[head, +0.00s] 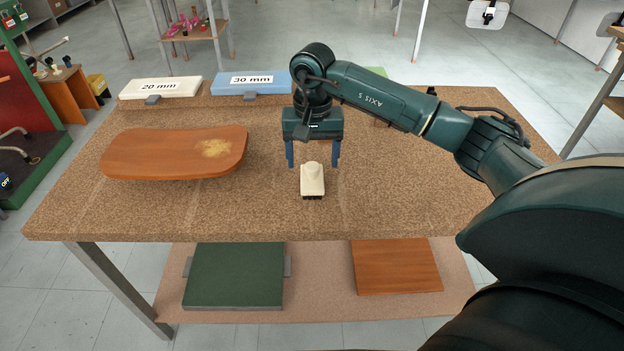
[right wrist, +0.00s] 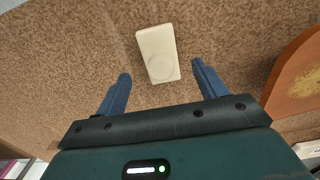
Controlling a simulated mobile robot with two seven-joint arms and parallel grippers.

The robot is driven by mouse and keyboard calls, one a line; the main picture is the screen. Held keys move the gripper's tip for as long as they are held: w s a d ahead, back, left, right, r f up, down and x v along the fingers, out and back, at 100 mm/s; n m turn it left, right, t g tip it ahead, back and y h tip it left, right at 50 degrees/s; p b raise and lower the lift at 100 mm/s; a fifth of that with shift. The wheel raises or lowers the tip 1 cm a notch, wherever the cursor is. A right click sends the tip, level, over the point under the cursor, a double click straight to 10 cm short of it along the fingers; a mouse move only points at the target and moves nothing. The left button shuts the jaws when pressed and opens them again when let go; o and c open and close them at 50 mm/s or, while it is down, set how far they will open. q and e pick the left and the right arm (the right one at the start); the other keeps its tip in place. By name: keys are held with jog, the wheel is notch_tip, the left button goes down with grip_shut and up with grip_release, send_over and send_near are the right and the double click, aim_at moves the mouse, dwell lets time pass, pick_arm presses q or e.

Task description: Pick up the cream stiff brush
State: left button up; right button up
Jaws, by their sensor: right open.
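The cream stiff brush (head: 312,181) lies on the cork-like tabletop near the middle of its front half, with dark bristles showing at its lower edge. It also shows in the right wrist view (right wrist: 157,54), just beyond the fingertips and roughly between their lines. My right gripper (head: 312,163) is open, with its two blue fingers pointing down behind the brush in the head view. It also shows in the right wrist view (right wrist: 160,75), and nothing is between its fingers. My left gripper is not in view.
A wooden chair board (head: 140,153) with a pale dusty patch lies on the left of the table (head: 420,215). Blocks marked 20 mm (head: 180,88) and 30 mm (head: 228,88) stand at the back. A green panel (head: 235,275) and a brown panel (head: 395,268) lie on the shelf below.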

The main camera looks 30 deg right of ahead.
aim_at(312, 166)
notch_tip(312, 166, down, 5)
jog(key=shift+a+f, duration=0.1)
jog(key=shift+c, duration=0.3)
jog(key=c, duration=1)
